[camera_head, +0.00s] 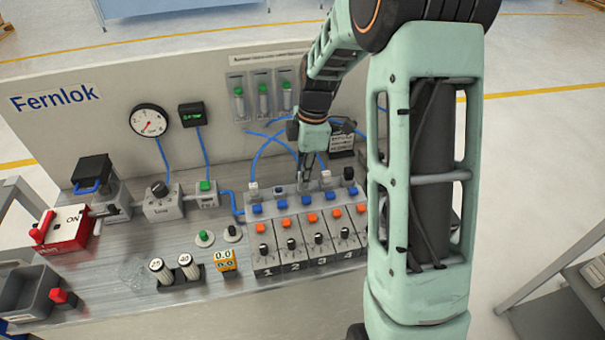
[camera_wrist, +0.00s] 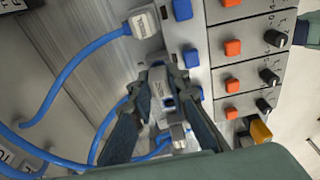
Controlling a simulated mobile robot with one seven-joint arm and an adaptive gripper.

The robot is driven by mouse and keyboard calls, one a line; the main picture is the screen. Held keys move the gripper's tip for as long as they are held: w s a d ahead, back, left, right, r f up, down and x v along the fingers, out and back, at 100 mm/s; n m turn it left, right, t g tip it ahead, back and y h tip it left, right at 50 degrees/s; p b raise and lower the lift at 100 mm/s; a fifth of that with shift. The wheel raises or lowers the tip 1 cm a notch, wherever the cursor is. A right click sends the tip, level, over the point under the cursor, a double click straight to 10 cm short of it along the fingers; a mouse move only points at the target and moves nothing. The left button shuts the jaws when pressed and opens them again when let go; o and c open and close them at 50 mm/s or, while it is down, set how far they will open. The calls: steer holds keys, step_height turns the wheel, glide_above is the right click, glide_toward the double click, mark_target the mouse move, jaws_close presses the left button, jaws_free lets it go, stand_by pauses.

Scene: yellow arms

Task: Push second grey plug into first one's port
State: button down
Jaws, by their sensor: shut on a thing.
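In the wrist view, my gripper (camera_wrist: 158,76) is shut on a grey plug (camera_wrist: 160,88) with a pale label and a dark opening in the end facing the camera. The held plug is over the edge strip of the silver valve block. Another pale grey plug (camera_wrist: 178,136) with a blue cable shows below it, partly hidden by my right finger. A third pale plug (camera_wrist: 143,22) with a blue cable is at the top. In the head view, my gripper (camera_head: 305,180) points down at the block's back row, between two pale plugs (camera_head: 252,188) (camera_head: 325,179). Contact between the held plug and any port cannot be told.
The valve block (camera_head: 290,255) carries blue and orange buttons and black knobs. Blue cables (camera_head: 262,150) loop behind my gripper. A black device (camera_head: 342,140) stands just behind it.

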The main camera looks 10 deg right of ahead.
steer(key=shift+f+b, duration=0.5)
steer(key=shift+f, duration=0.25)
steer(key=shift+s, duration=0.1)
steer(key=c, duration=1.8)
jaws_free()
steer(key=shift+o, duration=0.2)
steer(key=shift+r, duration=0.15)
steer(key=shift+r+p, duration=1.9)
steer(key=shift+r, duration=0.85)
steer(key=shift+f, duration=0.1)
jaws_close()
